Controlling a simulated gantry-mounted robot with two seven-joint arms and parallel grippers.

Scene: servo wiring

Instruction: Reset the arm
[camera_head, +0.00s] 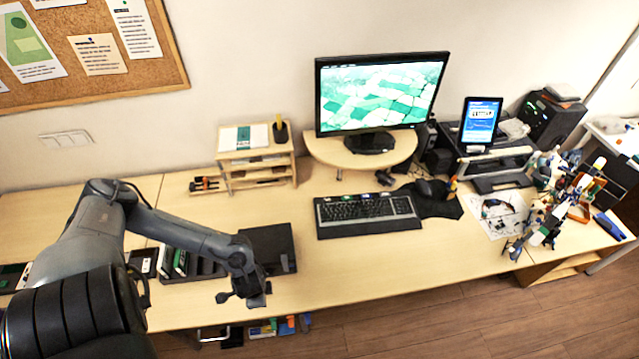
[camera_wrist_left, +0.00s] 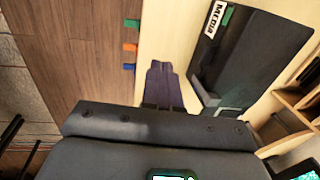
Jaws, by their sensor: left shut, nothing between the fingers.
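My left arm comes in from the left in the head view and reaches over the front part of the desk. My left gripper (camera_head: 258,300) is near the desk's front edge, just in front of a flat black case (camera_head: 272,248). In the left wrist view the gripper's dark fingers (camera_wrist_left: 161,68) are together, with nothing between them. The black case (camera_wrist_left: 262,58), with a white label at one corner, lies beside the fingers and apart from them. My right gripper is in neither view.
A keyboard (camera_head: 368,212) lies mid-desk before a monitor (camera_head: 380,95). A small wooden shelf (camera_head: 257,160) stands behind the case. A cluster of tools and colourful parts (camera_head: 560,205) fills the right end. The front desk strip right of my gripper is clear.

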